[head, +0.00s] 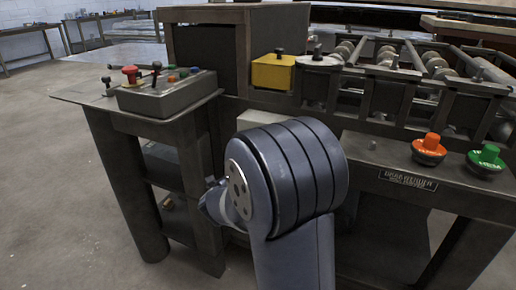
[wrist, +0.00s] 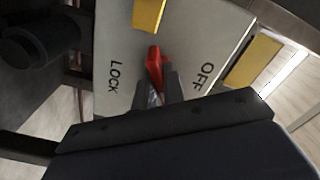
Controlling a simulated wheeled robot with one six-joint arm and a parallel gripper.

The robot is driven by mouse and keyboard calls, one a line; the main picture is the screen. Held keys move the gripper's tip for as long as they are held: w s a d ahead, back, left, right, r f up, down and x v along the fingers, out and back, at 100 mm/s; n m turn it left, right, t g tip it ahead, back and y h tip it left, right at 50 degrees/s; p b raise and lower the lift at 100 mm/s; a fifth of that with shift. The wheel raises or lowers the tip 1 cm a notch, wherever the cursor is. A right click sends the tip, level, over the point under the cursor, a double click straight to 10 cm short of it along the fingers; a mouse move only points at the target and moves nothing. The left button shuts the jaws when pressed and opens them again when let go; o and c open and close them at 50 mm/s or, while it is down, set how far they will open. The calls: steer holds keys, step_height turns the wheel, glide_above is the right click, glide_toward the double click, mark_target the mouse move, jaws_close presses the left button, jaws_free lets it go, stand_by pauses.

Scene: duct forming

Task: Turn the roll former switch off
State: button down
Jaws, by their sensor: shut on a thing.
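A pale switch plate (wrist: 125,60) fills the middle of the wrist view, lettered LOCK on its left and OFF on its right. The red switch handle (wrist: 154,62) stands on the plate between the two words, its visible end up the picture and leaning slightly left. My gripper (wrist: 160,88) is shut on the red handle, with a finger on each side of its lower part. In the head view my arm hides the gripper, the plate and the switch. The roll former (head: 385,85) stands behind my arm in that view.
Yellow blocks (wrist: 148,15) (wrist: 253,62) sit at the plate's top and right. A dark round part (wrist: 40,45) is at upper left. In the head view, a control box (head: 168,95) stands on the left table, and orange (head: 431,143) and green (head: 488,156) buttons are at right.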

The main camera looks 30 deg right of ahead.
steer(key=n+p, duration=0.5)
steer(key=n, duration=0.1)
steer(key=shift+r+p, duration=0.15)
steer(key=shift+p, duration=0.15)
steer(key=n+p, duration=0.3)
steer(key=n, duration=0.1)
steer(key=shift+n, duration=0.3)
steer(key=shift+f+n, duration=0.2)
steer(key=shift+n, duration=0.1)
steer(key=c, duration=1.5)
jaws_free()
steer(key=p+v, duration=0.1)
steer(key=v, duration=0.9)
steer(key=shift+s+a, duration=0.3)
